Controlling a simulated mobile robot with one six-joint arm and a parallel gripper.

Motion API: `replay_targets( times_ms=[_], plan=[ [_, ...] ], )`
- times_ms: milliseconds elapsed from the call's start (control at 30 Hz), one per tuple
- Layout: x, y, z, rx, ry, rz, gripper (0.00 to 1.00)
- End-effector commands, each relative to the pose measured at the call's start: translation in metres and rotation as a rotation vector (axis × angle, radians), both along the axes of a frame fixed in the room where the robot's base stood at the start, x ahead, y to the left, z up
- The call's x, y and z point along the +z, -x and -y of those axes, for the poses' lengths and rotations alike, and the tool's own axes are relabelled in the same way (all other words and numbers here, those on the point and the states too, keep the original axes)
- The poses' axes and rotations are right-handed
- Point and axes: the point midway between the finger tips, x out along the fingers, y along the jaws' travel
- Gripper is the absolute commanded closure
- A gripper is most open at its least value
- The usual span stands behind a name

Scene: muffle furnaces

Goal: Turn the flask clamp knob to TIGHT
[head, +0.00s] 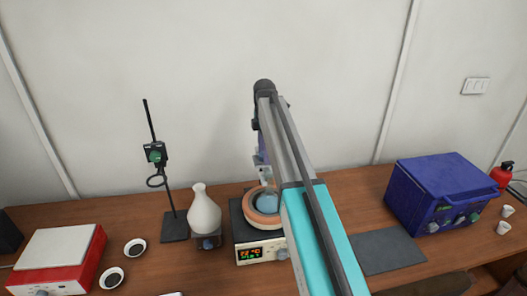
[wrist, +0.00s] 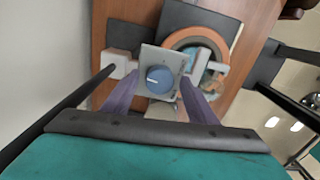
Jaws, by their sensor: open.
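The flask clamp knob (wrist: 159,79) is a round blue dial with a short pale pointer mark. It sits on a light grey plate (wrist: 148,58) in the wrist view. My gripper (wrist: 160,84) is open, with its two purple fingers on either side of the knob. I cannot tell whether they touch it. No lettering on the plate is readable. A flask with blue contents (head: 267,203) sits in the orange-rimmed heating mantle (head: 250,214). In the head view my arm hides the knob, and only part of my gripper (head: 263,148) shows above the mantle.
A stand with a green-knobbed clamp (head: 155,153) and a white vase-shaped vessel (head: 204,212) stand left of the mantle. A red-sided hotplate (head: 72,268) is far left. A blue furnace (head: 437,190) and a dark mat (head: 388,250) are right. The pale wall is behind.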

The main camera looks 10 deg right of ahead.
Motion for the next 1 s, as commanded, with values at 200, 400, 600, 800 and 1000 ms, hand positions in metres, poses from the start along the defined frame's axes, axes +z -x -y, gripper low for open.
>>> replay_targets(
  times_ms=[200,400,600,800,1000],
  plan=[
    [0.0002,0.0000,0.0004,-0.001,0.000,0.000,0.59],
    [0.0003,0.0001,-0.0054,0.000,0.000,0.000,0.89],
    [0.0003,0.0002,-0.0001,-0.010,-0.002,-0.001,0.89],
    [0.0000,0.0001,0.0008,-0.055,-0.002,-0.001,0.89],
    [-0.0003,-0.0001,0.0012,-0.157,-0.002,-0.001,0.89]
  ],
)
